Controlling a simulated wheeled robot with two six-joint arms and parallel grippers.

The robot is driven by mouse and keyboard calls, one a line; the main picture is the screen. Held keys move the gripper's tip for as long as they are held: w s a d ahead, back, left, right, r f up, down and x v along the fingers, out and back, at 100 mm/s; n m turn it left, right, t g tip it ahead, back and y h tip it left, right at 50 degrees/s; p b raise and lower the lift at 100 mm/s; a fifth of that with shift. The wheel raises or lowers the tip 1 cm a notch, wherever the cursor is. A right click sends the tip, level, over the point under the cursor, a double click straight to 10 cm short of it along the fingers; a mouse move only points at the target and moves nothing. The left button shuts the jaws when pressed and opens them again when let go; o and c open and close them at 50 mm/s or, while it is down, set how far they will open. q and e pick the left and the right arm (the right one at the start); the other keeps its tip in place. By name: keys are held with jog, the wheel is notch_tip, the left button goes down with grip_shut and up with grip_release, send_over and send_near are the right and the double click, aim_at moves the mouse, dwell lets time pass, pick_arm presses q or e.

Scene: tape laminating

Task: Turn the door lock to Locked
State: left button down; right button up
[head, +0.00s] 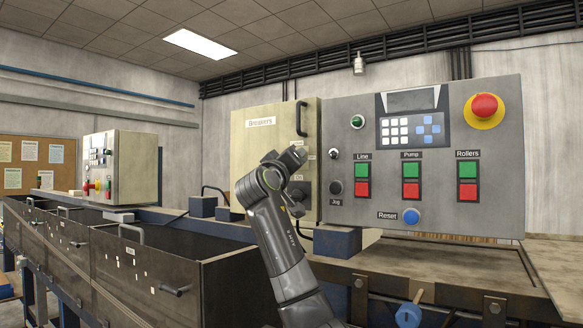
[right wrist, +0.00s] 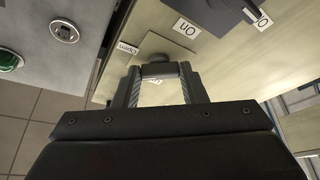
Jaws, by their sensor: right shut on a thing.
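The beige breaker cabinet (head: 258,143) stands left of the control panel. Its door lock has a pale square plate (right wrist: 180,48) and a dark knob (right wrist: 158,70), seen in the right wrist view. My right gripper (head: 291,159) is at the front of the cabinet and hides most of the lock in the head view. In the right wrist view, the right gripper (right wrist: 160,74) has its fingers on either side of the knob, shut on it. An "Open" label (right wrist: 128,47) is left of the plate; another label is partly covered between the fingers. My left gripper is not seen.
A dark rotary switch (head: 304,190) sits just below my right gripper, and the cabinet's door handle (head: 301,118) is above it. The grey control panel (head: 440,135) with buttons is close on the right. Dark bins (head: 150,265) lie at lower left.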

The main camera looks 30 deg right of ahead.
jog(key=n+y, duration=0.1)
jog(key=n, duration=0.3)
jog(key=n+y+p, duration=0.1)
jog(key=n+y, duration=0.1)
jog(key=n, duration=0.2)
jog(key=r+n+y+p, duration=0.1)
jog(key=n, duration=0.2)
jog(key=shift+s+n+y, duration=0.2)
jog(key=shift+n+y, duration=0.1)
jog(key=shift+n, duration=0.1)
jog(key=shift+f, duration=0.1)
jog(key=o, duration=1)
